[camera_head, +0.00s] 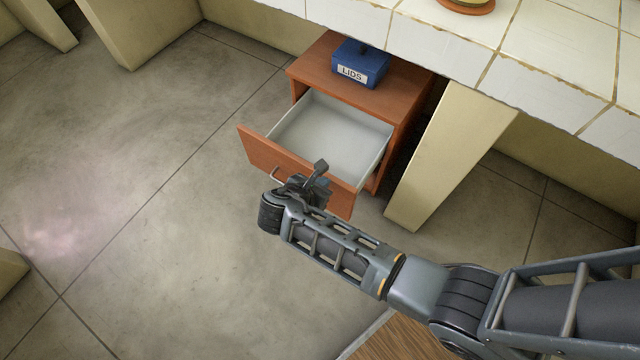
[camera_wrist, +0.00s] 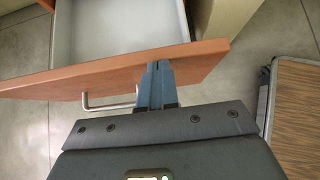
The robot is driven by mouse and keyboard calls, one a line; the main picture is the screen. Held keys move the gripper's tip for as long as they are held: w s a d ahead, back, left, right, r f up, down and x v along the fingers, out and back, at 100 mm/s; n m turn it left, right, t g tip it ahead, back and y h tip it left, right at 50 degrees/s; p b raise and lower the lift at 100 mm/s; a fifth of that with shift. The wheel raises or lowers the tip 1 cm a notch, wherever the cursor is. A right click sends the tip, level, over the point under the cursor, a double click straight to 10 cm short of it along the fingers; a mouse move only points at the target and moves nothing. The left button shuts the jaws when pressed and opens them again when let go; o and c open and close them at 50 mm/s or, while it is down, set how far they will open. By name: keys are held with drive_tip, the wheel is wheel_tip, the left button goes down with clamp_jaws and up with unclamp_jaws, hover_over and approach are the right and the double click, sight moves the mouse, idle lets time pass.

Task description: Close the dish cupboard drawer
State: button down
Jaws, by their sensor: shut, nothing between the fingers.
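The dish cupboard (camera_head: 395,95) is a small reddish-brown cabinet under the tiled counter. Its drawer (camera_head: 258,152) is pulled well out, with an empty pale grey inside. The drawer front also shows in the wrist view (camera_wrist: 75,80), with a metal bar handle (camera_wrist: 108,104) on its outer face. My gripper (camera_head: 318,172) is at the drawer front, right of the handle. In the wrist view its fingers (camera_wrist: 158,70) are shut together and overlap the front's top edge. I cannot tell whether they touch it.
A blue box labelled LIDS (camera_head: 360,64) stands on the cabinet top. A cream support panel (camera_head: 450,150) stands right of the cabinet, under the white tiled counter (camera_head: 540,50). The grey floor (camera_head: 150,190) left of the drawer is clear.

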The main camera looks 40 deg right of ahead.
drive_tip(key=w+d, duration=0.3)
drive_tip(key=d, duration=0.6)
drive_tip(key=w+d+p, duration=0.1)
drive_tip(key=w+d, duration=0.2)
drive_tip(key=d, duration=0.7)
drive_tip(key=shift+w+d+p, duration=0.2)
drive_tip(key=shift+d+p, duration=0.1)
